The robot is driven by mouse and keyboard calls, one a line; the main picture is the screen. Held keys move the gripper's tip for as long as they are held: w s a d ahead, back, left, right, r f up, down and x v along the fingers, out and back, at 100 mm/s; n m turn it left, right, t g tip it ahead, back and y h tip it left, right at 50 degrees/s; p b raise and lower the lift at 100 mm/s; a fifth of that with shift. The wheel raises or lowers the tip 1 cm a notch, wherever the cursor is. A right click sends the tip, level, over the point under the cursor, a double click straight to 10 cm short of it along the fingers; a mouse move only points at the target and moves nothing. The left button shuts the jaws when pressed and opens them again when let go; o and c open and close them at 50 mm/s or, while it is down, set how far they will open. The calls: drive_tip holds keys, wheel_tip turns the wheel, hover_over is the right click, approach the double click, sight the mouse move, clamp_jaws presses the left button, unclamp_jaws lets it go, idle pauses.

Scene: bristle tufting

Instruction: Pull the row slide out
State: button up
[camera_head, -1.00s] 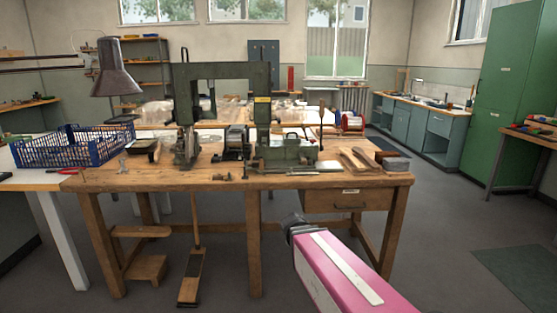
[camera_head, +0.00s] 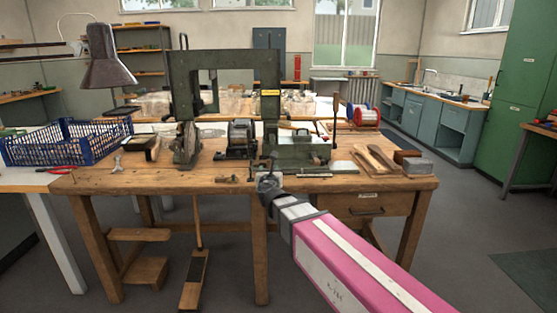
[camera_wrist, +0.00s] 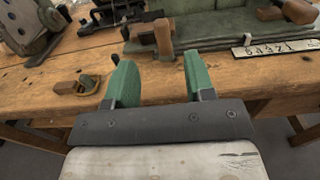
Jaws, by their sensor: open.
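The green machine (camera_head: 225,60) stands on the wooden bench (camera_head: 150,180); its low green bed (camera_head: 295,155) is at its right side. In the wrist view this bed (camera_wrist: 215,30) shows a brown wooden handle (camera_wrist: 163,36) at its front left and a white numbered strip (camera_wrist: 275,47) along its front. Which part is the row slide I cannot tell for certain. My gripper (camera_wrist: 160,78) is open and empty, its green fingers apart at the bench's front edge, short of the handle. In the head view my gripper (camera_head: 266,182) is in front of the bed, which it partly covers.
A small wooden-and-metal piece (camera_wrist: 78,87) lies near the bench edge, left of my fingers. Wooden pieces (camera_head: 375,158) and a grey block (camera_head: 417,166) lie on the right. A blue crate (camera_head: 68,145) stands on the left table. A drawer (camera_head: 370,207) is under the bench.

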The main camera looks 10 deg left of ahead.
sight(269, 161)
drive_tip(key=x, duration=1)
drive_tip(key=shift+w, duration=0.4)
